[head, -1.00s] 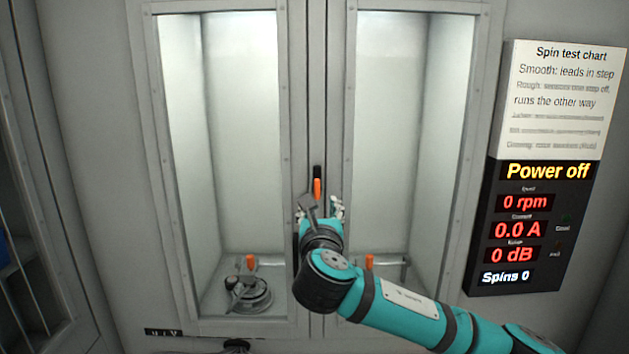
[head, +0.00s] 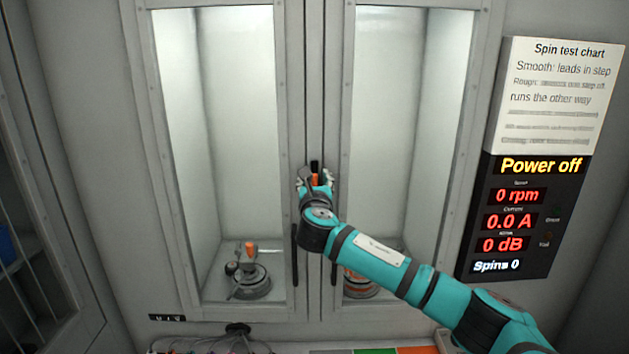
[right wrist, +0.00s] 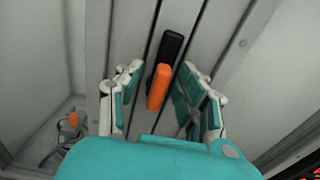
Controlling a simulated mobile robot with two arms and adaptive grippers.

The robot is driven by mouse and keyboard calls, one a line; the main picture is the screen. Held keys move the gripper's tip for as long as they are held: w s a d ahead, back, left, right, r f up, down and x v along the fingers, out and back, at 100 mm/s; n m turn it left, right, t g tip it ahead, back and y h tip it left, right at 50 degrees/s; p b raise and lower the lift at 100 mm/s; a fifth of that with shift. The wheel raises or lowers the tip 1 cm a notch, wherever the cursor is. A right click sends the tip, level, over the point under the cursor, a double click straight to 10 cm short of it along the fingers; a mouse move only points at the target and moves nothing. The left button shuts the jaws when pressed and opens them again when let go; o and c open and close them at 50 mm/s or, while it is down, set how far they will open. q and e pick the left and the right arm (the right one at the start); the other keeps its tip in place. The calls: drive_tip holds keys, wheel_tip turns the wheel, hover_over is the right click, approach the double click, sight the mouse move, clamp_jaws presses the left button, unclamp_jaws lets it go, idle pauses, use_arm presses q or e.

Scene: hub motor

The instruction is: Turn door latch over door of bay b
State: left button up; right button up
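The door latch is an orange lever on a black base. In the head view the latch (head: 314,180) is on the post between two glazed doors, partly hidden by my right gripper (head: 315,184). In the right wrist view the orange lever (right wrist: 159,87) stands between the two open fingers of my right gripper (right wrist: 160,98), with gaps on both sides. The black base (right wrist: 173,46) shows beyond it. The left bay door (head: 285,160) and right bay door (head: 347,120) look shut. Which one is bay b cannot be read. My left gripper is out of view.
A hub motor (head: 251,283) sits in the left bay, and another (head: 360,286) shows partly behind my right arm in the right bay. Black vertical handles (head: 294,255) are on the doors. A display panel (head: 515,215) at the right reads "Power off".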

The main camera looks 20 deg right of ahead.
clamp_jaws()
drive_tip(key=shift+s+m, duration=0.1)
drive_tip(key=shift+m, duration=0.3)
drive_tip(key=m+b, duration=0.1)
drive_tip(key=m, duration=0.1)
drive_tip(key=m+b, duration=0.1)
drive_tip(key=shift+d+f+m, duration=0.2)
drive_tip(key=shift+d+m, duration=0.15)
drive_tip(key=shift+m, duration=0.05)
drive_tip(key=m, duration=0.1)
drive_tip(key=m+b, duration=0.1)
drive_tip(key=m, duration=0.1)
drive_tip(key=m+b, duration=0.1)
drive_tip(key=shift+s+d+f+m, duration=0.15)
drive_tip(key=shift+d+m, duration=0.1)
drive_tip(key=shift+m, duration=0.05)
drive_tip(key=m+b, duration=0.1)
drive_tip(key=m, duration=0.2)
drive_tip(key=m+b, duration=0.2)
drive_tip(key=f+m+b, duration=0.1)
drive_tip(key=m, duration=0.2)
drive_tip(key=shift+d+m+b, duration=0.25)
drive_tip(key=shift+m+b, duration=0.05)
drive_tip(key=shift+b, duration=0.05)
